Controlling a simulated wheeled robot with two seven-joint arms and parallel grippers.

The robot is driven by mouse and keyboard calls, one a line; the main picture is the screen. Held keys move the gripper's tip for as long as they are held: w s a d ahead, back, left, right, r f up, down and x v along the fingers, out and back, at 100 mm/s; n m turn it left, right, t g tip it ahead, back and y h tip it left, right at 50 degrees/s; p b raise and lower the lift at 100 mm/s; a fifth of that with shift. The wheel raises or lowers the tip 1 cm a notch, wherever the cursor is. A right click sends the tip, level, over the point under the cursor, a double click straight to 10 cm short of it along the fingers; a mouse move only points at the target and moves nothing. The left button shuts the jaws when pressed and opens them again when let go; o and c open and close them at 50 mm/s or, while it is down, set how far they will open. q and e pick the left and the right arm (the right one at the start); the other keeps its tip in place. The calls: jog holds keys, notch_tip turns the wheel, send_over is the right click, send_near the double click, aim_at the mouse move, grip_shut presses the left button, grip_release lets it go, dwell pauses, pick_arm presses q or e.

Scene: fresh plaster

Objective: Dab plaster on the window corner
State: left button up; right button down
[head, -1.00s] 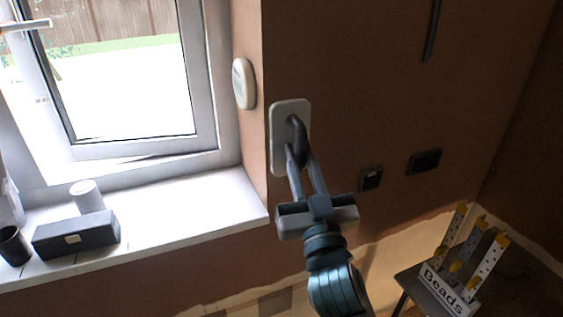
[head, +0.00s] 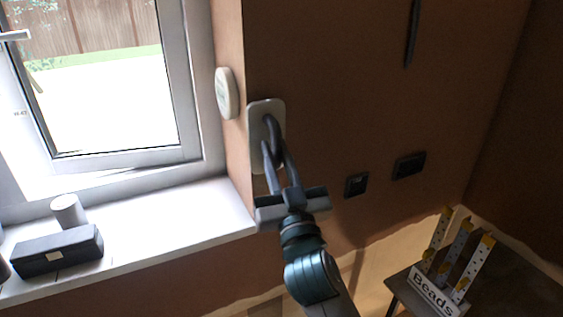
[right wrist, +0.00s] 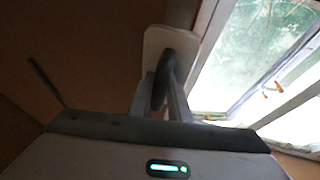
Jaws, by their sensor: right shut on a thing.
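My right gripper (head: 271,160) is shut on the dark handle of a plastering trowel (head: 256,114), a pale plate with rounded corners. In the head view the plate stands upright at the outer corner (head: 247,60) of the window recess, over the brown wall. I cannot tell whether it touches the wall. In the right wrist view, the gripper (right wrist: 163,95) holds the handle, with the pale trowel plate (right wrist: 155,45) behind it and the window (right wrist: 265,60) to the right. My left gripper is not in view.
A round white disc (head: 227,93) is on the recess side wall. The sill (head: 160,235) holds a black box (head: 58,251) and a white cylinder (head: 68,211). Dark sockets (head: 409,166) are on the wall. A dark table (head: 510,290) with a "Beads" stand (head: 436,294) is at lower right.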

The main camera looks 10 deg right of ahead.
jog(key=shift+w+a, duration=0.15)
jog(key=shift+w, duration=0.75)
jog(key=shift+w+a, duration=0.15)
jog(key=shift+w, duration=0.5)
dwell(0.4)
jog(key=shift+s+f+b, duration=0.1)
jog(key=shift+f+b, duration=1.65)
jog(key=shift+f, duration=0.25)
notch_tip(320, 180, down, 4)
jog(key=b, duration=0.3)
jog(key=shift+f, duration=0.1)
